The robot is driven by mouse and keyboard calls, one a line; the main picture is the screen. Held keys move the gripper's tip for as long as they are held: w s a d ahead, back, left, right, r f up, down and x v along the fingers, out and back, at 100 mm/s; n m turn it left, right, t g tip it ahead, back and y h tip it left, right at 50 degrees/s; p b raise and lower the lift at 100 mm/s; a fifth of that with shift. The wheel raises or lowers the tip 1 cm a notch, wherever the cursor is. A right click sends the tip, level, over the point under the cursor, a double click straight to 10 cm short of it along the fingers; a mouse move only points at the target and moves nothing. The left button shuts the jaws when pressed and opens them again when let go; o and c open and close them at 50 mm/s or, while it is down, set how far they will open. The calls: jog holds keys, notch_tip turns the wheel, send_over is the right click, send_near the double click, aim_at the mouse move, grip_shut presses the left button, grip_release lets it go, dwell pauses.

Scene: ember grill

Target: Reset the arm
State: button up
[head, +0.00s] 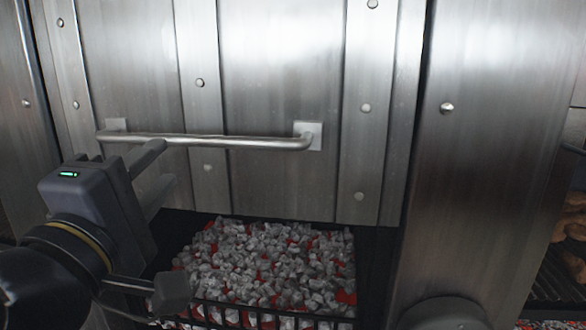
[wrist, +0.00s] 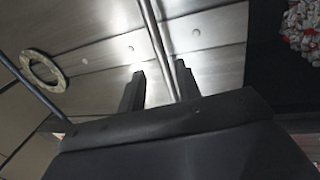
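My gripper (head: 168,163) is at the left in the head view, with its two dark fingers apart and nothing seen held between them. The fingers point toward the metal door (head: 275,60), just below the left part of its horizontal bar handle (head: 220,141). In the wrist view the fingertips (wrist: 159,78) are spread, and the handle (wrist: 156,35) runs between them in the picture, closer to the right finger. I cannot tell whether the handle lies within the fingers or beyond them. No contact is clear.
Grey coals with red glow (head: 270,265) fill a black grate below the door; they also show in the wrist view (wrist: 302,28). A riveted steel panel (head: 490,140) stands to the right. A round ring (wrist: 42,70) shows at the left in the wrist view.

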aim_at(188, 145)
jog(key=p+x, duration=0.2)
jog(key=x, duration=0.6)
jog(key=shift+w+f, duration=0.1)
jog(key=shift+f, duration=0.5)
